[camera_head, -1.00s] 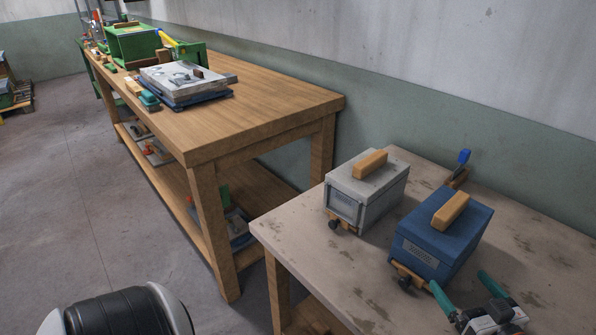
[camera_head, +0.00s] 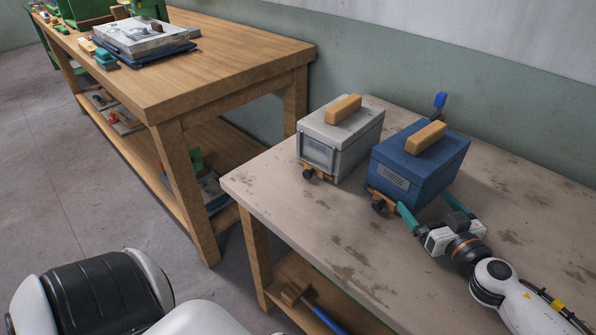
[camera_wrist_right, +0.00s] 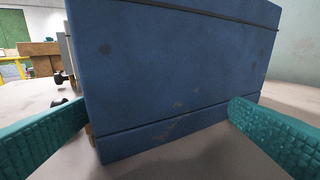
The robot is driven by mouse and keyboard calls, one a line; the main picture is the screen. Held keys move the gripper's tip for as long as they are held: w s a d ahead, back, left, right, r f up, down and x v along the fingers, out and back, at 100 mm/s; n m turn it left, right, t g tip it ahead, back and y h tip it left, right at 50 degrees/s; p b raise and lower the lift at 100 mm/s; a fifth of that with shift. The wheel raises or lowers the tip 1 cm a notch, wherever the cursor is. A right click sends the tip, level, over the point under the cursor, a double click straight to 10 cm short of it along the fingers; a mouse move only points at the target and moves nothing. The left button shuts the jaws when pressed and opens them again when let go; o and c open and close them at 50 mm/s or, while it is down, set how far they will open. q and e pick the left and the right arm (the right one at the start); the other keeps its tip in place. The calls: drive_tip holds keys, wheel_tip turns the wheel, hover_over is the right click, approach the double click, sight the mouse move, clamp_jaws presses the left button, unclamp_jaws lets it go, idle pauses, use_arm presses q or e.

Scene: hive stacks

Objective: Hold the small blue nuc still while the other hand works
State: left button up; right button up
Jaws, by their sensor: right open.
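The small blue nuc (camera_head: 405,167) is a blue lidded box with a wooden block on its lid. It stands upright on the grey stained table, right of a similar grey box. My right gripper (camera_head: 428,208) is open at the blue nuc's near right side, with its teal fingers pointing at it. In the right wrist view the blue nuc (camera_wrist_right: 175,75) fills the middle, between the two spread fingers (camera_wrist_right: 165,130). I cannot tell whether a finger touches it. My left gripper is not in view; only a white and black part of me shows at lower left.
The grey box (camera_head: 335,150) stands close on the left of the blue nuc. A blue-topped tool (camera_head: 439,101) stands behind it. The grey table (camera_head: 300,210) is bare in front and at right. A wooden workbench (camera_head: 220,75) with boards and green boxes stands at left.

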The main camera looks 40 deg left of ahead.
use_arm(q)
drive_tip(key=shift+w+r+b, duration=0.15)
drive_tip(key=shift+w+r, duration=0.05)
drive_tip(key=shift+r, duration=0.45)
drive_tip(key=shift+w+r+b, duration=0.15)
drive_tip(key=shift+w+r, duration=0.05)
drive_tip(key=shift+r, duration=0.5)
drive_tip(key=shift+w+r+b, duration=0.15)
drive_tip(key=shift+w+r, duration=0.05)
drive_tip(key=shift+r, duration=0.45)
use_arm(e)
drive_tip(key=shift+x, duration=2.4)
drive_tip(key=shift+f, duration=0.1)
drive_tip(key=shift+c, duration=0.2)
drive_tip(key=c, duration=1.6)
drive_tip(key=shift+f, duration=0.1)
drive_tip(key=shift+c, duration=1.2)
